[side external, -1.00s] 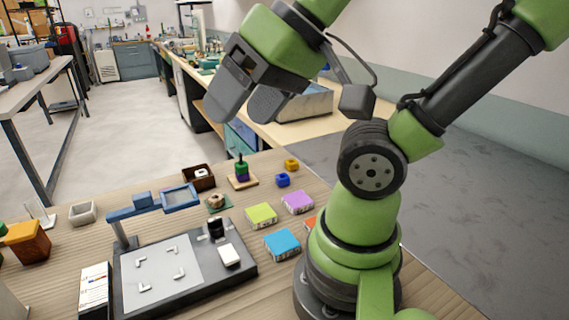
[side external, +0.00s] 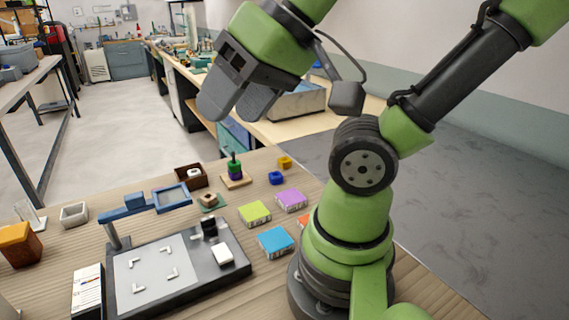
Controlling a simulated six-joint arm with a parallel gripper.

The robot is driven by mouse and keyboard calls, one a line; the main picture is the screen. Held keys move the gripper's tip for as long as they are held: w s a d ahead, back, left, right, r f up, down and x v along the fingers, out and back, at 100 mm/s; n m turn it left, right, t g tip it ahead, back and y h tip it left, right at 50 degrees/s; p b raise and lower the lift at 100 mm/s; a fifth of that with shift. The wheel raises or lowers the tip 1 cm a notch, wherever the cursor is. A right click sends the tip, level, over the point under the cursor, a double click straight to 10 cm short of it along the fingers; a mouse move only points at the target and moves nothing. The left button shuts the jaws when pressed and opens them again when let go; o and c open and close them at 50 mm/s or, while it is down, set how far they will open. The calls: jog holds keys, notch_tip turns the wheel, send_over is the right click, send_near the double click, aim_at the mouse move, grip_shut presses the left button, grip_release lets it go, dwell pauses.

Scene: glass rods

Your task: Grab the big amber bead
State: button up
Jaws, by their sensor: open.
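The amber bead (side external: 285,162) is a small orange-yellow block-like piece near the back right of the wooden table. It stands just behind a blue bead (side external: 276,178). Its hole is too small to make out. My gripper (side external: 231,112) is open and empty, high above the table and to the upper left of the bead in the picture. Nothing touches the bead, and it is in clear view.
A peg stand (side external: 235,173) with green and purple beads is left of the amber bead. Lime (side external: 254,214), purple (side external: 291,199) and blue (side external: 275,242) boxes lie in front. A dark-based fixture (side external: 235,267) with a blue arm fills the front left.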

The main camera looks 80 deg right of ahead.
jog(key=w+d+m+h, duration=0.2)
jog(key=w+d+m, duration=0.45)
jog(key=m, duration=0.35)
jog(key=m+g+h, duration=0.3)
jog(key=m+g, duration=0.1)
jog(key=m, duration=2.7)
send_over(284, 158)
jog(key=s+a, duration=0.2)
jog(key=a, duration=0.2)
notch_tip(284, 158, down, 25)
jog(key=shift+w+d+r, duration=0.1)
jog(key=shift+w+d, duration=0.05)
jog(key=shift+d+x, duration=0.2)
jog(key=shift+x, duration=1.4)
jog(key=shift+d+x, duration=0.2)
jog(key=shift+x, duration=1.4)
jog(key=shift+r, duration=0.1)
jog(key=c, duration=0.8)
